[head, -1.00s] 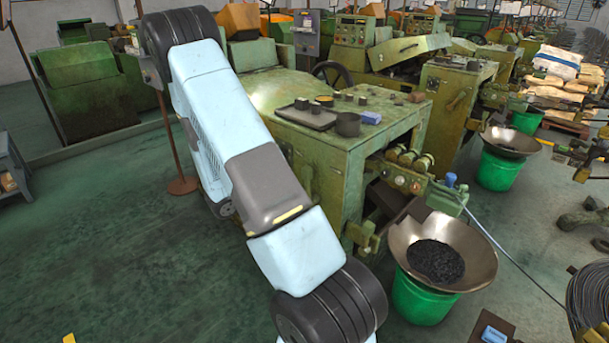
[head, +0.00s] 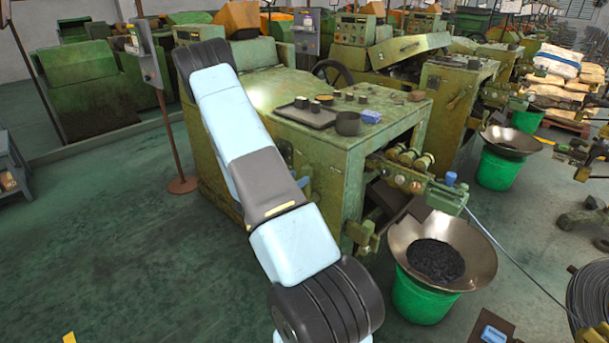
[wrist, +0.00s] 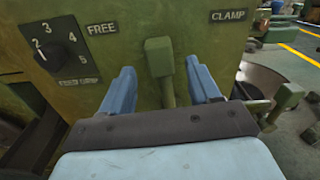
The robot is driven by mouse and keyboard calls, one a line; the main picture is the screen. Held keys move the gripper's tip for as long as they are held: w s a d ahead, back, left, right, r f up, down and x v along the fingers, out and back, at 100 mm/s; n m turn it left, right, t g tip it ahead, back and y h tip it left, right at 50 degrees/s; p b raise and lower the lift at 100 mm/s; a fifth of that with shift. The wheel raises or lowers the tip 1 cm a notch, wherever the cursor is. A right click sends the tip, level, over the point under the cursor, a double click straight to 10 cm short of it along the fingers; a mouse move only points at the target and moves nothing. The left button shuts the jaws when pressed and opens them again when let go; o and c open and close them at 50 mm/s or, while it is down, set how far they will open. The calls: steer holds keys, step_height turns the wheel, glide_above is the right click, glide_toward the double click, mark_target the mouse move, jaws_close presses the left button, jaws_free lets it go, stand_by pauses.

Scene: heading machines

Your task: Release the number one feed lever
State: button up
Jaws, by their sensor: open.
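In the wrist view, a lever with a square olive-green knob (wrist: 160,62) stands roughly upright against a green machine panel. It is between a FREE plate (wrist: 101,28) on the left and a CLAMP plate (wrist: 229,16) on the right. My gripper (wrist: 159,70) is open, with one blue finger on each side of the lever. Gaps show between the knob and both fingers. The lever's lower end is hidden behind my gripper's dark body.
A black numbered dial (wrist: 62,55) sits left of the lever on the panel. A second small green block-ended handle (wrist: 287,97) is at the right. In the head view, a metal bowl (head: 480,250) of dark pieces rests on a green bucket (head: 420,302) beside the green machine (head: 340,160).

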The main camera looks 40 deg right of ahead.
mark_target(304, 174)
steer(key=d, duration=0.5)
steer(key=shift+w+d, duration=0.2)
steer(key=shift+d, duration=0.1)
jaws_close()
stand_by(0.4)
